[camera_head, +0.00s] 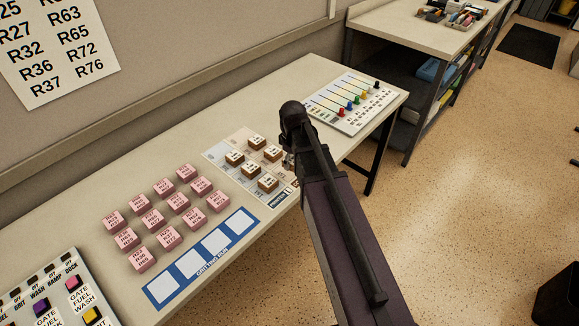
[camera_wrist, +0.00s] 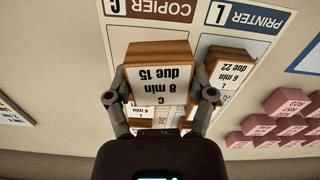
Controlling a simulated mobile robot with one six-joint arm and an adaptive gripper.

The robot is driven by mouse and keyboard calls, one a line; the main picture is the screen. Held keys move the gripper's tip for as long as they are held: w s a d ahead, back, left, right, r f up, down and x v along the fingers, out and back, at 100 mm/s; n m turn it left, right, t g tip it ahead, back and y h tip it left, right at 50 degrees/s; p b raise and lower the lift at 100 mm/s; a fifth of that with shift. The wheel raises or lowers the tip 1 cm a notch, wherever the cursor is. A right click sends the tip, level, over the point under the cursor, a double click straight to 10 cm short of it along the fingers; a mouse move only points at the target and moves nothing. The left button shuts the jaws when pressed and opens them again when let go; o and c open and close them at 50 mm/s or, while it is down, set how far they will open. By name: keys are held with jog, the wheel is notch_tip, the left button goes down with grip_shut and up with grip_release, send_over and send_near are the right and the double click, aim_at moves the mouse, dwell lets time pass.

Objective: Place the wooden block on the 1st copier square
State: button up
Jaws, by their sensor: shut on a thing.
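My gripper (camera_wrist: 163,96) is shut on a wooden block (camera_wrist: 160,72) with a white label reading "C 8 min due 15". It holds the block in front of the brown COPIER header (camera_wrist: 155,9) of the printed mat (camera_wrist: 235,40); the block hides most of the copier column, so I cannot tell its height above the mat. Another wooden block (camera_wrist: 228,72), labelled "L 6 min due 22", stands on the printer side. In the head view my arm hides the held block and most of the gripper at the mat's right edge.
Several wooden blocks (camera_head: 250,170) stand on the mat. Rows of pink blocks (camera_head: 168,237) stand to the left, above a blue strip with white squares (camera_head: 204,258). A slider panel (camera_head: 345,105) lies at the table's far right end; a button panel (camera_head: 50,300) is at lower left.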

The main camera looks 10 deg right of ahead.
aim_at(291, 162)
jog(key=shift+s+a, duration=0.1)
jog(key=shift+a, duration=0.05)
jog(key=shift+s+d, duration=0.2)
jog(key=s+d+m, duration=0.1)
jog(key=s+d, duration=0.6)
jog(key=s, duration=0.3)
jog(key=shift+d+r+m, duration=0.15)
jog(key=shift+d+m, duration=0.1)
jog(key=shift+m, duration=0.15)
jog(key=shift+w, duration=0.1)
jog(key=w+a, duration=0.2)
jog(key=w, duration=0.2)
jog(key=w+a+f, duration=0.1)
jog(key=w+a, duration=0.1)
jog(key=w, duration=0.3)
jog(key=w+a+b, duration=0.1)
jog(key=w+a, duration=0.2)
jog(key=w, duration=0.2)
jog(key=shift+w+a+f, duration=0.1)
jog(key=shift+f, duration=0.15)
jog(key=shift+f+b, duration=1.8)
jog(key=shift+b, duration=0.1)
